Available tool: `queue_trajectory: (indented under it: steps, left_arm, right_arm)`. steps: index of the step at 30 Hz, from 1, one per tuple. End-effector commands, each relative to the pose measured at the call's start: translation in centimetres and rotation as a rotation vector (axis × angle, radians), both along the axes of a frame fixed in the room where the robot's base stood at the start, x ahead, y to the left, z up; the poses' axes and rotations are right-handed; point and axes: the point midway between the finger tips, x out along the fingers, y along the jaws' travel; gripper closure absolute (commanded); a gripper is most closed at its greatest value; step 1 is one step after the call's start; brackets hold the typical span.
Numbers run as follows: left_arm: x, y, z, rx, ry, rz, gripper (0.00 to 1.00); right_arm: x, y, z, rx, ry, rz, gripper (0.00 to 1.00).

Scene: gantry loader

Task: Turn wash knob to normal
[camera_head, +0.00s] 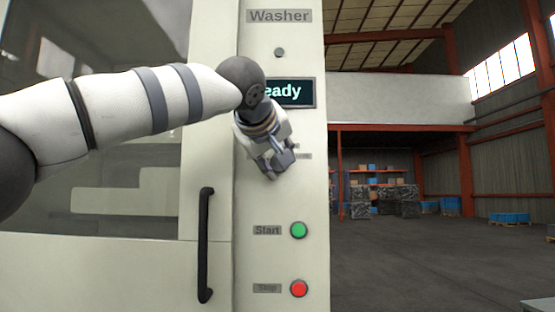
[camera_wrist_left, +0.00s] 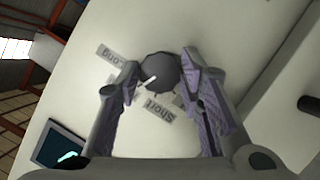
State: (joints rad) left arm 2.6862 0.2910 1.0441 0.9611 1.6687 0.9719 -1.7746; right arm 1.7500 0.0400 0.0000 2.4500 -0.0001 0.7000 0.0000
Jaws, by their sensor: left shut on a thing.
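The washer's dark grey round wash knob (camera_wrist_left: 160,70) sits on the pale panel in the left wrist view. Its white pointer line is aimed down-left in that view, between a label ending in "ong" (camera_wrist_left: 114,57) and the "Short" label (camera_wrist_left: 158,108). Any label between them is largely covered by a finger. My left gripper (camera_wrist_left: 158,68) is shut on the knob, one finger on each side. In the head view my left gripper (camera_head: 275,168) is at the panel below the display and hides the knob. My right gripper is in neither view.
The washer panel (camera_head: 311,195) carries a display (camera_head: 296,92) reading "eady", partly covered by my arm, a green Start button (camera_head: 299,230) and a red Stop button (camera_head: 298,288). A black door handle (camera_head: 205,245) stands left of them. Open warehouse floor lies to the right.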

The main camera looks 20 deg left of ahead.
Motion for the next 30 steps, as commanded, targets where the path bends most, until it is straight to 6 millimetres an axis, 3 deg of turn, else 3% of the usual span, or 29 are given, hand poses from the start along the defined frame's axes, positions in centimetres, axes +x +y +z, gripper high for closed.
queue_trajectory:
  steps: [4,5,7,8,18,30]
  left_arm:
    - [0.0,0.0,0.1,0.000,-0.004,0.000,0.94]
    - [0.0,0.0,0.1,-0.001,-0.004,0.000,0.64]
    - [0.0,0.0,0.1,-0.001,-0.004,0.000,0.48]
    - [0.0,0.0,0.1,-0.001,-0.004,0.000,0.46]
    - [-0.6,0.0,0.3,0.000,-0.003,0.000,0.46]
    - [-9.8,-0.5,3.4,-0.001,-0.005,-0.001,0.46]
  right_arm:
    - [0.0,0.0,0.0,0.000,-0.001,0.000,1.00]
    - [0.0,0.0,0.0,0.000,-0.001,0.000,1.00]
    - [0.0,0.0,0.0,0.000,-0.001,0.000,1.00]
    - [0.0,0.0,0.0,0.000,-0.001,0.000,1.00]
    - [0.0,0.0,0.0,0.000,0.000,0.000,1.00]
    - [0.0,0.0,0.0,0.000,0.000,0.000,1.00]
